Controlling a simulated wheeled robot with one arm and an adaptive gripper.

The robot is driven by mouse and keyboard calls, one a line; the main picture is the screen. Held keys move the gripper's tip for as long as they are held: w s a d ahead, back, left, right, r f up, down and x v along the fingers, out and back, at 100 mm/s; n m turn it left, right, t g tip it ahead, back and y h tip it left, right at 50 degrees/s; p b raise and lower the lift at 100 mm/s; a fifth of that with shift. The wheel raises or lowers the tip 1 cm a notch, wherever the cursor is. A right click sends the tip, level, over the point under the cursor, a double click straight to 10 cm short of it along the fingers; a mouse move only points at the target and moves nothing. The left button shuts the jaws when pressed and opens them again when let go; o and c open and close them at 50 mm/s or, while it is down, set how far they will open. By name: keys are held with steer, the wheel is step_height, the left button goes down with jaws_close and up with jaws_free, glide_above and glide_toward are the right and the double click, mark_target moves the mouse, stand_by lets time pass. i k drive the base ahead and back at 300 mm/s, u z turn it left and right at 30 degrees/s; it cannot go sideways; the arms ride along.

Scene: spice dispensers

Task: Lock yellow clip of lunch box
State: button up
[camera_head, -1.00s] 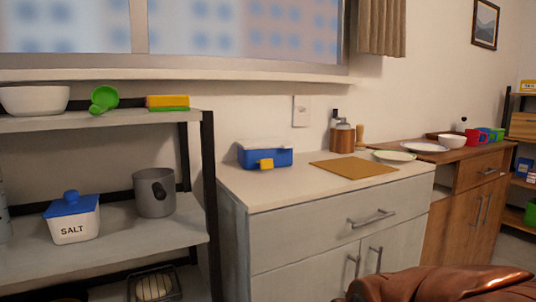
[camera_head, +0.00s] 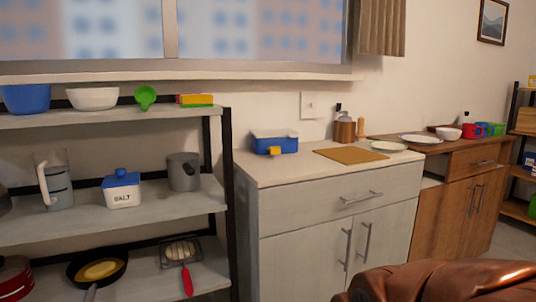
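The lunch box (camera_head: 289,146) is blue with a pale lid and sits near the left end of the light counter, close to the wall. Its yellow clip (camera_head: 274,151) is on the front face, toward the left. The clip appears to stick out a little from the box, but it is too small to tell its exact angle. My gripper is not in view. A brown leathery shape covers the bottom right corner.
The light counter (camera_head: 285,173) has free room in front of the box. A brown board (camera_head: 350,155) lies to its right, with a plate (camera_head: 388,146) beyond. An open shelf (camera_head: 150,210) with a salt box (camera_head: 122,190) and other kitchenware stands left of the counter.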

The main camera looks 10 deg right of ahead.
mark_target(276, 150)
steer(key=u, duration=1)
steer(key=i, duration=1.1)
steer(key=z, duration=0.1)
